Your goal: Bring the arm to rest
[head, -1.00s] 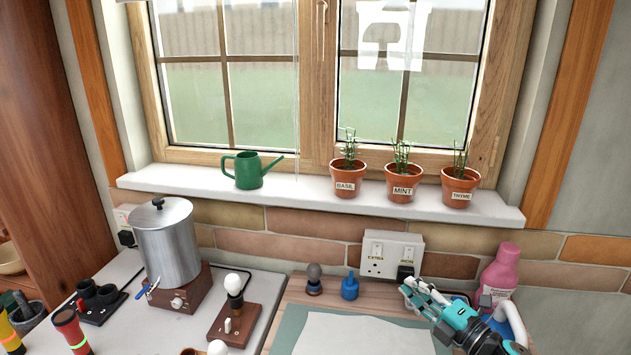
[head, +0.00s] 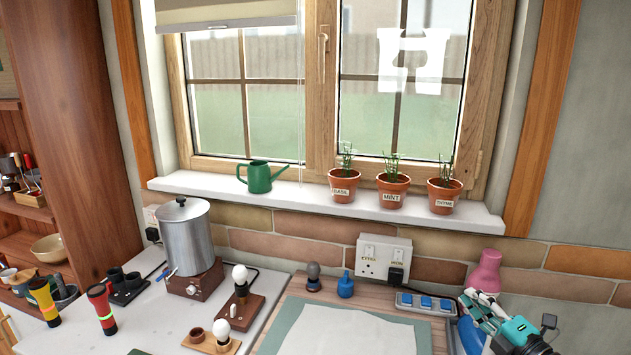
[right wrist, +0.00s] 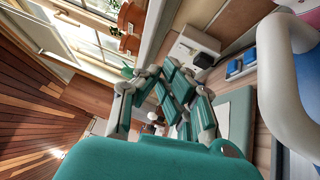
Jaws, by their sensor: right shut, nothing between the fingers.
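My right gripper (head: 478,308) is at the lower right of the head view, shut and empty. It is in the air in front of the pink bottle and the switch strip. In the right wrist view its teal fingers (right wrist: 172,90) are drawn together with nothing between them. My left gripper is in neither view.
A pale sheet (head: 345,333) covers the board. Potted herbs (head: 393,186) line the sill (head: 300,200).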

